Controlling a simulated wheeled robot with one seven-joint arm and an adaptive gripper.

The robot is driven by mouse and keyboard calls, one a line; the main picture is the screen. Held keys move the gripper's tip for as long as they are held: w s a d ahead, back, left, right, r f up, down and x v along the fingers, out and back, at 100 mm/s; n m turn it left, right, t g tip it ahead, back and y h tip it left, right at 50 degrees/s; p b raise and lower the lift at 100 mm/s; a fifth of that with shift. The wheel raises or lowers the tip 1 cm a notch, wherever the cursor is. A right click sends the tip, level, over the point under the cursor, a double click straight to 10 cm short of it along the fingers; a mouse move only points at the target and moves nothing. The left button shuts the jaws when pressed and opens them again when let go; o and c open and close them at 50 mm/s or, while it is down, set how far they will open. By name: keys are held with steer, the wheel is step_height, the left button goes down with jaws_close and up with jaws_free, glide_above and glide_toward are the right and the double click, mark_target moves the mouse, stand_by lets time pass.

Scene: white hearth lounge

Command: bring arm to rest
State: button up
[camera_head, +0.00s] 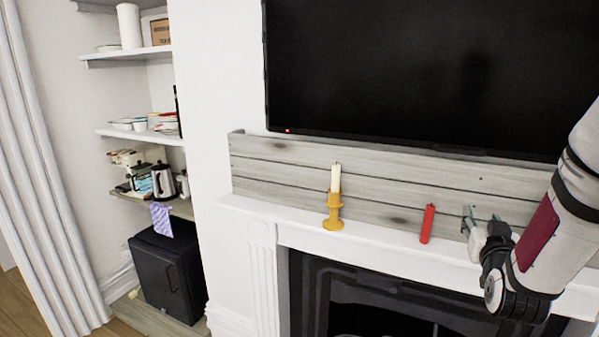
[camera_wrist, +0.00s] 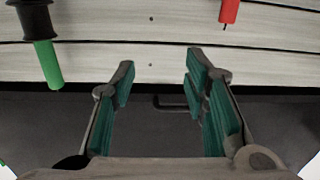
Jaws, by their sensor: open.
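My gripper (camera_head: 480,220) is at the right of the head view, in front of the grey wooden boards above the mantel. In the wrist view, its two green-padded fingers (camera_wrist: 160,72) stand wide apart with nothing between them. My arm reaches in from the right edge of the head view.
The white mantel shelf (camera_head: 385,246) holds a cream candle in a yellow holder (camera_head: 333,212) and a red candle (camera_head: 427,224), left of my gripper. A green candle (camera_wrist: 48,65) in a black holder (camera_wrist: 33,18) shows in the wrist view. A television (camera_head: 400,75) hangs above.

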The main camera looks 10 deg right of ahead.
steer(key=s+a+r+n+g+y, duration=0.1)
steer(key=s+a+r+g+y, duration=0.15)
steer(key=a, duration=0.55)
steer(key=s+a+r+n+g+y, duration=0.1)
steer(key=a+n+g+y, duration=0.15)
steer(key=a, duration=0.55)
steer(key=s+a+g+y, duration=0.1)
steer(key=s+a, duration=0.2)
steer(key=s, duration=0.3)
steer(key=s+a+r+n+g+y, duration=0.1)
steer(key=s+a+g, duration=0.1)
steer(key=s+a, duration=0.2)
steer(key=s+a+n+g+y, duration=0.1)
steer(key=s+a, duration=0.3)
steer(key=s, duration=0.6)
steer(key=shift+s+a+r+g+y, duration=0.2)
steer(key=shift+s+g+y, duration=0.1)
steer(key=shift+g, duration=0.1)
